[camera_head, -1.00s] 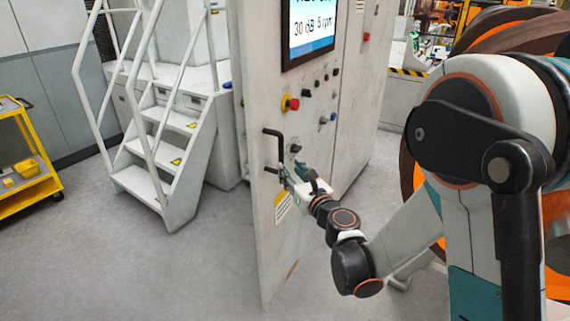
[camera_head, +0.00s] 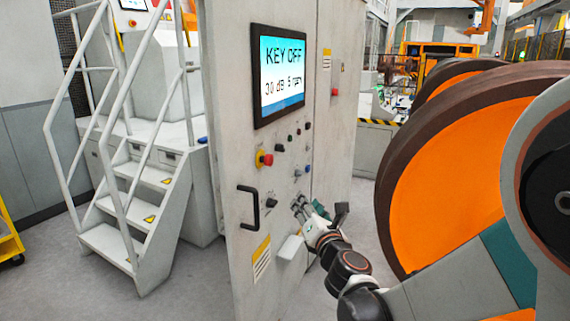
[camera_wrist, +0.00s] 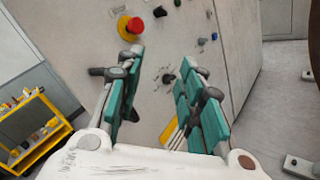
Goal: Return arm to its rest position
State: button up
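My gripper (camera_head: 306,210) is in front of the grey control cabinet (camera_head: 232,170), low and right of its black door handle (camera_head: 249,208). The cabinet face (camera_wrist: 155,90) lies beyond the fingertips. I cannot tell whether a fingertip touches the panel. My forearm reaches in from the lower right of the head view.
The cabinet screen (camera_head: 282,72) reads KEY OFF. A red emergency stop (camera_head: 264,159) sits below it and also shows in the wrist view (camera_wrist: 130,28). A yellow cart (camera_wrist: 35,130) stands left.

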jog(key=s+d+r+m+g+h, duration=0.1)
jog(key=s+d+m+g+h, duration=0.1)
jog(key=s+d+m+h, duration=0.5)
jog(key=s+d+r+m+g, duration=0.15)
jog(key=s+d+m, duration=0.35)
jog(key=d+m, duration=0.6)
jog(key=s+a+f+m+g+y, duration=0.1)
jog(key=s+f+m+g, duration=0.2)
jog(key=s+m, duration=0.4)
jog(key=s+a+f+m+g+y, duration=0.1)
jog(key=s+f+m+g, duration=0.3)
jog(key=s, duration=0.8)
jog(key=a+f+m, duration=0.1)
jog(key=m, duration=0.1)
jog(key=shift+s+a+m+y, duration=0.2)
jog(key=shift+s+m+y, duration=0.1)
jog(key=shift+s+m, duration=0.1)
jog(key=shift+w+a, duration=0.1)
